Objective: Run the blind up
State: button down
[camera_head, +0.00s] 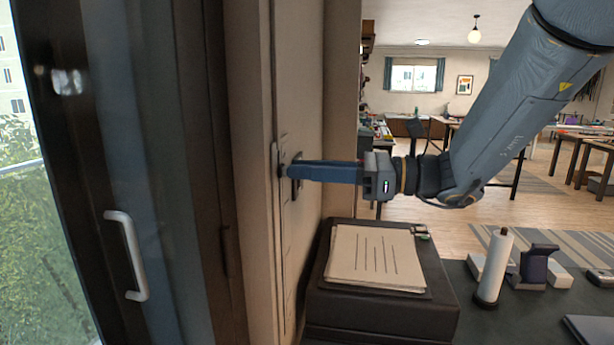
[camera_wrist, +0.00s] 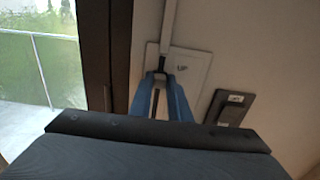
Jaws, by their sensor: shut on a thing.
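A pale wall plate marked UP (camera_wrist: 191,68) is on the wall beside the window frame. A narrow grey strip (camera_wrist: 169,25) runs up the wall from it. My gripper (camera_wrist: 160,76) has its two blue fingers closed on a small control at the plate's left part; the fingertips hide most of it. In the head view my gripper (camera_head: 287,170) reaches leftward, level, to the wall. The window glass (camera_wrist: 45,65) shows at the left of the wrist view. I cannot make out a blind in either view.
A dark panel with small pale labels (camera_wrist: 235,106) sits right of the UP plate. Below my gripper, a dark box (camera_head: 385,310) carries papers (camera_head: 375,258). A white roll (camera_head: 494,265) stands farther right. A window handle (camera_head: 128,255) juts out at left.

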jog(key=shift+r+p, duration=0.6)
jog(key=shift+r, duration=0.75)
jog(key=c, duration=1.6)
grip_release()
jog(key=shift+c, duration=0.2)
jog(key=shift+d+f, duration=0.1)
jog(key=shift+d, duration=0.15)
jog(key=s+d+b, duration=0.1)
jog(key=d+b, duration=0.1)
jog(key=d, duration=0.5)
jog(key=shift+d+b, duration=0.15)
jog(key=shift+b, duration=0.15)
